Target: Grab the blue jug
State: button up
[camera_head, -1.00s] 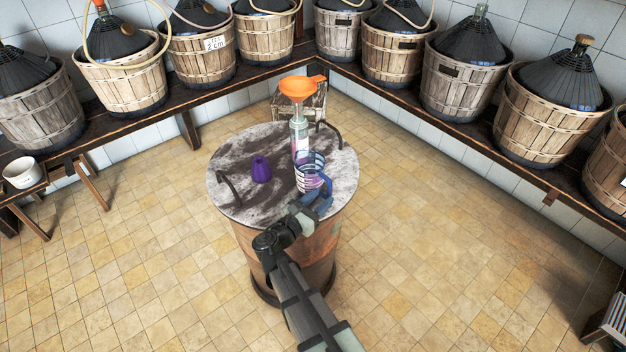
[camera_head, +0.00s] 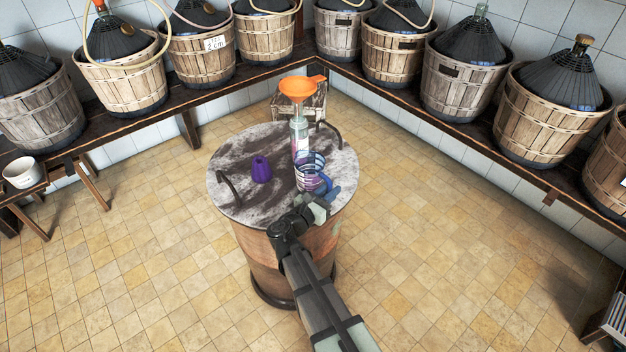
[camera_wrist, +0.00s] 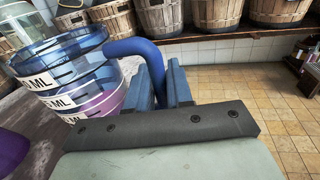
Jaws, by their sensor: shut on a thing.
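The blue jug (camera_head: 308,172) is a clear measuring jug with blue markings and a blue handle, on the round barrel top (camera_head: 235,155). It holds some purple liquid. In the wrist view the jug (camera_wrist: 75,65) fills the left side, with its handle (camera_wrist: 135,48) reaching to my jaws. My gripper (camera_head: 324,192) is at the jug's front right side. In the wrist view my gripper (camera_wrist: 168,85) is shut on the jug's handle, though the jaws hide the gripped part. I cannot tell whether the jug's base touches the top.
A purple cone-shaped object (camera_head: 261,170) stands left of the jug. A bottle (camera_head: 299,138) with an orange funnel (camera_head: 300,88) stands just behind it. Dark handles (camera_head: 229,187) rise from the barrel top. Basketed demijohns (camera_head: 457,75) line the wall benches. The floor around is clear.

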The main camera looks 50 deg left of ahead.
grip_shut()
jog(key=shift+r, duration=0.2)
dwell(0.3)
jog(key=shift+r, duration=4.75)
jog(key=shift+r, duration=0.1)
jog(key=shift+w, duration=0.1)
